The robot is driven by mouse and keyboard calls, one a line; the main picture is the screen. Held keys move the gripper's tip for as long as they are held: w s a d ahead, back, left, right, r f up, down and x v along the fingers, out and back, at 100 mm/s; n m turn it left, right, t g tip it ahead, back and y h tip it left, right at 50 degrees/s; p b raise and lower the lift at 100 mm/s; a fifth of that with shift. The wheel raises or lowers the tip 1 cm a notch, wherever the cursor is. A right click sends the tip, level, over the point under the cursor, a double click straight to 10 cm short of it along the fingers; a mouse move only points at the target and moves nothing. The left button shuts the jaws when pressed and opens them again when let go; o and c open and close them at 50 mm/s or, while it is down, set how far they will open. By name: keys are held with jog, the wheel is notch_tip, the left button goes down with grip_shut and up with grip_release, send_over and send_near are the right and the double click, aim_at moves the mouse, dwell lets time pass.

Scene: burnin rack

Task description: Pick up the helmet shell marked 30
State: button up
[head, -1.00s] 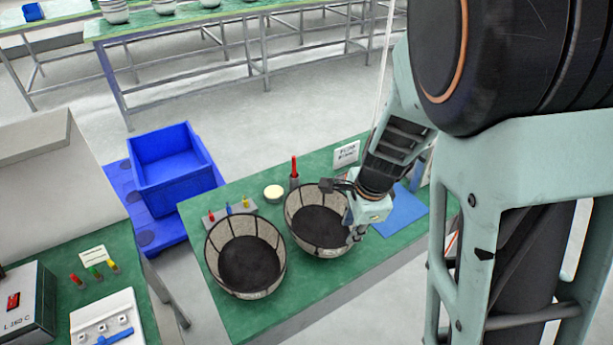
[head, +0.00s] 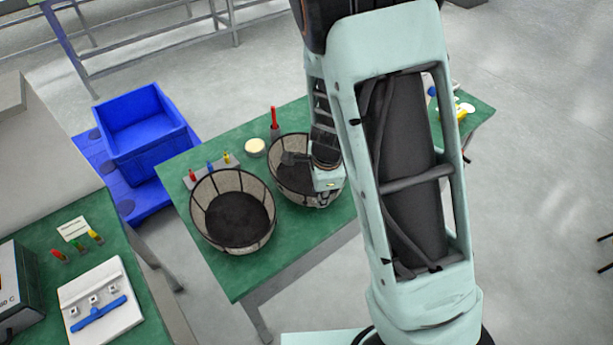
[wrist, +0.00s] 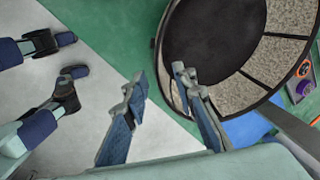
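Two bowl-shaped shells with dark insides and pale speckled, ribbed walls stand open side up on the green table. The left shell (head: 233,212) is in full view. The right shell (head: 290,160) is partly hidden by my arm and gripper. No number is readable on either shell. My gripper (head: 326,200) is at the front right rim of the right shell. In the wrist view my gripper (wrist: 160,78) is open, with one finger outside the rim and the other overlapping the wall of a shell (wrist: 215,35). Contact cannot be told.
A rack of small coloured tools (head: 212,168), a round cream pot (head: 255,146) and a red upright tool (head: 274,118) stand behind the shells. A blue crate (head: 140,125) is at the left. A blue sheet (wrist: 245,128) lies beside the shell. The table's front is clear.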

jog(key=x, duration=0.3)
jog(key=shift+w+a+f+b, duration=0.15)
jog(key=shift+f+b, duration=0.15)
jog(key=shift+f, duration=0.1)
grip_shut()
